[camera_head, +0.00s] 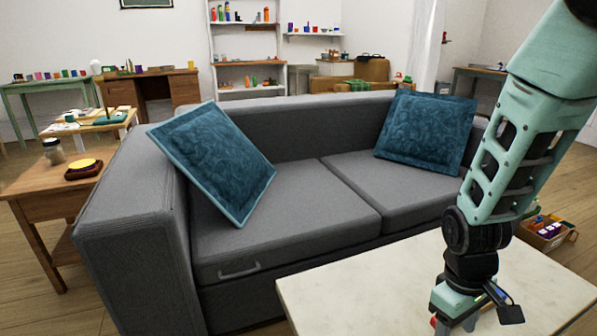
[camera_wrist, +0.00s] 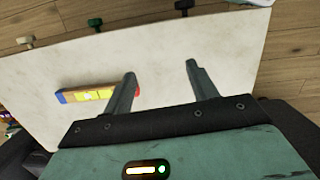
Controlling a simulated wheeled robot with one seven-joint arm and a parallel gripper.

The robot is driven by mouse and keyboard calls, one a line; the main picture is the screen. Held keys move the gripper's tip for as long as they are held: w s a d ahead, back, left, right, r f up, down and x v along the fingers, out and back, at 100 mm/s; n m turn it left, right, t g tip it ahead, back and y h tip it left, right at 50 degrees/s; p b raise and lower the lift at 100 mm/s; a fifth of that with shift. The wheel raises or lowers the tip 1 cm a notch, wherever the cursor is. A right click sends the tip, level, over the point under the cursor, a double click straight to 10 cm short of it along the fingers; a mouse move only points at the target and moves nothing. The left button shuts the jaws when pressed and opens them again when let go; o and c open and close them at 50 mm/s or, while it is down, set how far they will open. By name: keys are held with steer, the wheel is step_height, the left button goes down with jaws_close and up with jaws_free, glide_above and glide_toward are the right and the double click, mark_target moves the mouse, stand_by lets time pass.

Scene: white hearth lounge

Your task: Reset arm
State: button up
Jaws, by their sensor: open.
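My gripper (camera_wrist: 161,70) is open, its two dark fingers apart with only bare pale tabletop showing between them. A bar-shaped object (camera_wrist: 90,95) with blue, yellow and red parts lies on the white table (camera_wrist: 200,25), left of the fingers in the wrist view. The left finger hides part of its red end. In the head view my arm hangs down at the right, with my gripper (camera_head: 455,318) low over the table (camera_head: 345,290). The fingertips are cut off or hard to make out there.
A grey sofa (camera_head: 285,205) with two blue cushions stands behind the table. A wooden side table (camera_head: 30,185) holding a jar (camera_head: 53,151) is at the left. A box of small items (camera_head: 545,230) sits on the floor at the right. Knob-like pieces (camera_wrist: 95,24) show along the table's edge.

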steer(key=d+r+m+t+y, duration=0.1)
steer(key=d+r+m+t, duration=0.35)
steer(key=r, duration=0.65)
steer(key=s+a+r+n+g, duration=0.15)
steer(key=s+a+n, duration=0.35)
steer(key=a, duration=0.5)
steer(key=s+a+r+n+g, duration=0.1)
steer(key=s+a+n+g, duration=0.15)
steer(key=s+a, duration=0.6)
step_height(320, 180, up, 30)
steer(key=w+p, duration=0.1)
steer(key=p, duration=2.9)
steer(key=shift+a+t+y+p, duration=0.3)
steer(key=shift+a+t, duration=0.05)
steer(key=shift+t, duration=0.1)
